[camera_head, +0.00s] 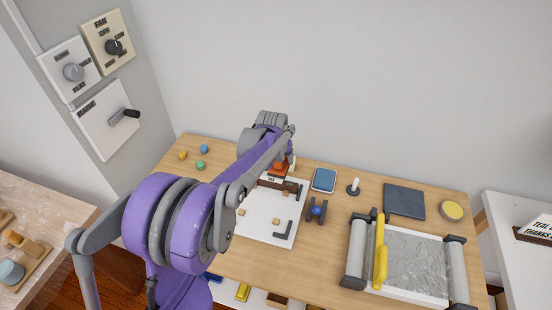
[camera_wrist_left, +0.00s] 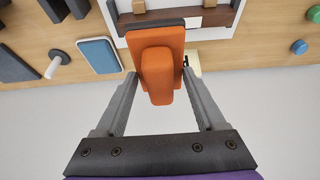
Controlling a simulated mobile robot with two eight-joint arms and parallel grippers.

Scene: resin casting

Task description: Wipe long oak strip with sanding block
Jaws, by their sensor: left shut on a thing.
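My left gripper (camera_wrist_left: 159,74) is shut on the sanding block (camera_wrist_left: 158,52), an orange block with a dark pad on its far side. In the head view the orange block (camera_head: 281,166) shows partly behind my left arm, at the back of the white board (camera_head: 262,226). A long brown wooden strip (camera_wrist_left: 217,16), likely the oak strip, lies along the board's back edge, close to the block. The strip also shows in the head view (camera_head: 291,187), partly hidden by my arm. I cannot tell whether the pad touches it. My right gripper is not in view.
To the right are a blue-topped pad (camera_head: 324,180), a peg on a round base (camera_head: 353,187), a dark slate square (camera_head: 404,201) and a roller tray with a yellow bar (camera_head: 380,254). Small colored balls (camera_head: 204,149) lie at the back left. A wall stands behind the table.

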